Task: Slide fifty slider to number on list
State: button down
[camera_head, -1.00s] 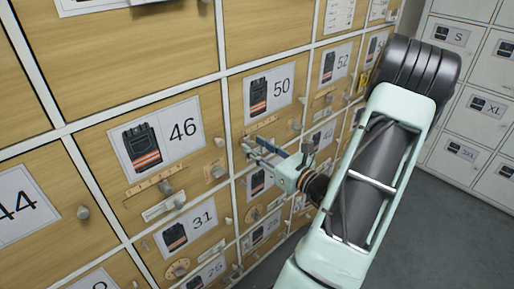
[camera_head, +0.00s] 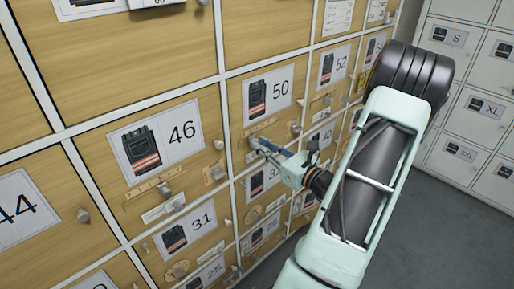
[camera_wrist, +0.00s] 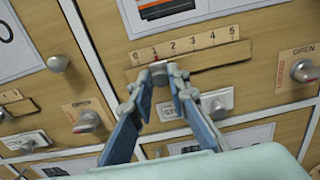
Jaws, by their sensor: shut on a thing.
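The locker door marked 50 (camera_head: 270,94) carries a vest picture and a slider scale. In the wrist view the wooden scale strip (camera_wrist: 183,43) reads 0 to 5. The slider knob (camera_wrist: 158,70) sits under it, with a red mark close to the 1. My gripper (camera_wrist: 166,80) is shut on the knob, one finger on each side, and partly hides it. In the head view my gripper (camera_head: 256,145) is at the door below the 50 label. White printed sheets, possibly the list (camera_head: 338,16), show at the top; their text is too small to read.
An OPEN dial with a grey knob (camera_wrist: 302,71) is right of the scale, and another grey knob (camera_wrist: 88,121) is at lower left. A white plate (camera_wrist: 196,104) lies just below the slider. Doors 46 (camera_head: 160,146) and 52 (camera_head: 338,68) flank door 50. Grey floor (camera_head: 440,230) is clear at right.

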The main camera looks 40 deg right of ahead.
jog(key=c, duration=1.8)
grip_release()
jog(key=shift+c, duration=0.2)
jog(key=s, duration=1.2)
jog(key=shift+d, duration=0.45)
